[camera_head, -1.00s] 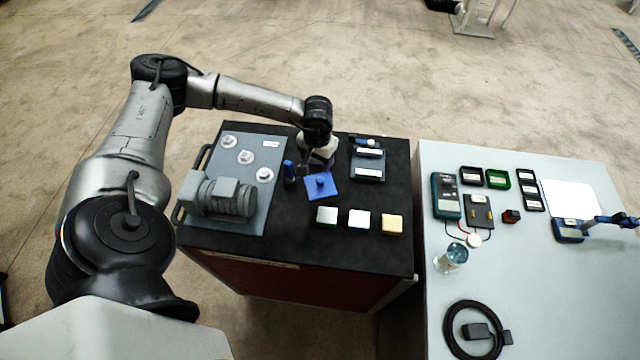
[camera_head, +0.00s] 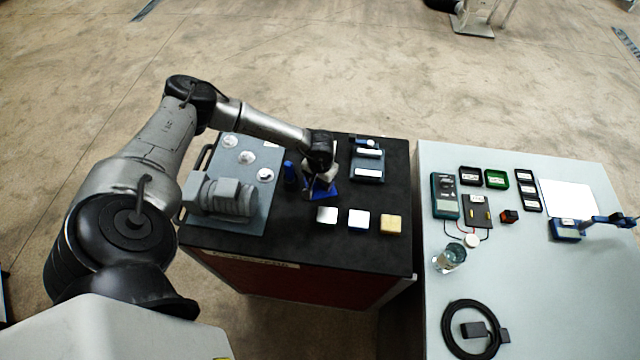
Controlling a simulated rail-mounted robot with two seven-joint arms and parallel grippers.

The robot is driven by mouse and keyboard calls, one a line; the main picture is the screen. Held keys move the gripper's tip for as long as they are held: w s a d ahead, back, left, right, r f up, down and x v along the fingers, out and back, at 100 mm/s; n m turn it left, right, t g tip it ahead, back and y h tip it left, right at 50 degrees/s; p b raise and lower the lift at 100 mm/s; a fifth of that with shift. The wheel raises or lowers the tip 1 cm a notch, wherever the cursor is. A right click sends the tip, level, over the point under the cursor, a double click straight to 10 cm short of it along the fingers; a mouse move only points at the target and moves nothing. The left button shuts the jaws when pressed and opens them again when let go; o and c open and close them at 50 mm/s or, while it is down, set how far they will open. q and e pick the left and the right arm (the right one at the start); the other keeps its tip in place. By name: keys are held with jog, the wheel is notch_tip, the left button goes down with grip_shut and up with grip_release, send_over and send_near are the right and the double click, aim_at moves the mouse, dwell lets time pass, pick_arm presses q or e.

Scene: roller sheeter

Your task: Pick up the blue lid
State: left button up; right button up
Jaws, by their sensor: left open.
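The blue lid (camera_head: 328,193) lies on the black-topped cabinet (camera_head: 290,245). It is flat and square, and its centre and upper part are hidden by my left gripper. My left gripper (camera_head: 314,192) is open and points down over the lid. From this view I cannot tell whether its fingers touch the lid or its knob. My right gripper is not in view.
A dark blue upright object (camera_head: 289,172) stands close left of the gripper. A grey machine (camera_head: 222,197) on a plate is farther left. Three small blocks (camera_head: 358,219) sit in front, and a grey-blue device (camera_head: 368,165) at the right. A light table (camera_head: 520,270) is beyond.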

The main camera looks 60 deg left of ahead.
pick_arm(q)
jog(key=shift+f, duration=0.15)
jog(key=shift+c, duration=0.5)
jog(key=c, duration=0.9)
